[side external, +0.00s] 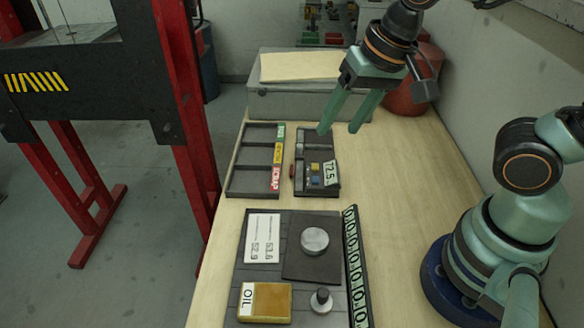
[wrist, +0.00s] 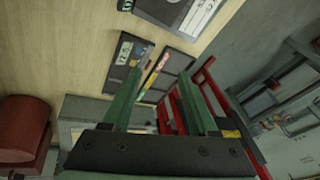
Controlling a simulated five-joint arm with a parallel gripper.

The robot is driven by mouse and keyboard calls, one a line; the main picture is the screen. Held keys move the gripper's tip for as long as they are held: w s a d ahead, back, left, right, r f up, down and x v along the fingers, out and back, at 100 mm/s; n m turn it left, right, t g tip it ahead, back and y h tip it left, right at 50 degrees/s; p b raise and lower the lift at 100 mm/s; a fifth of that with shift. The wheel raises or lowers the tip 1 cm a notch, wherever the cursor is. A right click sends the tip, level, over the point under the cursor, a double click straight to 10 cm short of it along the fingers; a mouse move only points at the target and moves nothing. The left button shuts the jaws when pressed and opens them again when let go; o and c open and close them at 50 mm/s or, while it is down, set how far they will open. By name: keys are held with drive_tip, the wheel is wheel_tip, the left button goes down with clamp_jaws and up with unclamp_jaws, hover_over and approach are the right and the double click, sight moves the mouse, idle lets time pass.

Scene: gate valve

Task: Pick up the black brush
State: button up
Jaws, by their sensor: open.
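I cannot make out a black brush for certain in either view. My gripper (side external: 339,131) is open and empty, its two green fingers pointing down over the far part of the bench. In the side view its tips appear just beyond the dark panel (side external: 333,190) with the 72.5 display. In the wrist view the open fingers (wrist: 160,71) show nothing between them but the scene behind. The labelled panel (wrist: 122,54) and the compartment tray (wrist: 181,62) lie beyond the fingertips there.
The three-compartment tray (side external: 232,182) has green, yellow and red SCRAP labels. A dark board (side external: 268,277) in front holds a round metal disc (side external: 314,240), an oil box (side external: 266,302) and a small knob (side external: 321,300). A grey box (side external: 280,105) and red cylinder (side external: 408,98) stand behind.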

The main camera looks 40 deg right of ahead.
drive_tip(key=s+a+f+m+g, duration=0.25)
drive_tip(key=s+a+m, duration=0.2)
drive_tip(key=a, duration=0.45)
drive_tip(key=m+g+h, duration=0.1)
drive_tip(key=m, duration=0.6)
hover_over(323, 292)
wheel_tip(323, 292, down, 4)
drive_tip(key=shift+m, duration=0.25)
wheel_tip(323, 292, down, 12)
drive_tip(key=shift+f, duration=0.1)
drive_tip(key=shift+c, duration=0.2)
clamp_jaws()
